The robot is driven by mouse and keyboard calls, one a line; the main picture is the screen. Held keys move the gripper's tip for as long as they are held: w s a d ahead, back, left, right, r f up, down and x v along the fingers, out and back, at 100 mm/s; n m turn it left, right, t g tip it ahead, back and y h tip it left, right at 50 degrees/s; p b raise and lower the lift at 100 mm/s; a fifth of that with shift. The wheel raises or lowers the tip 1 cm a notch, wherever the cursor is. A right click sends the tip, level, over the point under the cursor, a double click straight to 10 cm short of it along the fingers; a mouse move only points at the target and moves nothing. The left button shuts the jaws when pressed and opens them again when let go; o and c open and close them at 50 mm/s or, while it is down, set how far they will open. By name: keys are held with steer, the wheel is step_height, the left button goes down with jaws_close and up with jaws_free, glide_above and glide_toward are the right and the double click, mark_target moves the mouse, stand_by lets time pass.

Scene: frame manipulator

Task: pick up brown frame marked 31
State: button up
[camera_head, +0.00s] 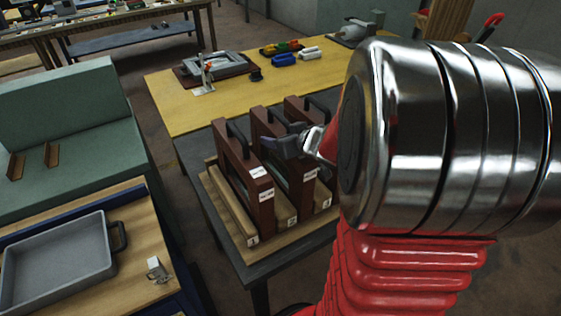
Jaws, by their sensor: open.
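Three brown frames stand upright side by side in a wooden rack (235,237): a left frame (257,207), a middle frame (297,190) and a right frame (325,180). Each has a black handle on top and white labels on its near edge. The label print is too small to read surely, so I cannot tell which is marked 31. My gripper (279,142) is open and empty, by the tops of the left and middle frames, near the middle frame's handle. Whether it touches the handle is unclear. My arm hides part of the right frame's side.
The rack sits on a dark table (203,178). Behind is a yellow table (170,106) with a grey device (222,66) and coloured tools (283,55). At left are a grey tray (55,262) on a wooden bench and a green bench (75,150).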

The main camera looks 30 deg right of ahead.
steer(key=shift+c, duration=0.4)
jaws_close()
stand_by(0.5)
steer(key=shift+r, duration=0.1)
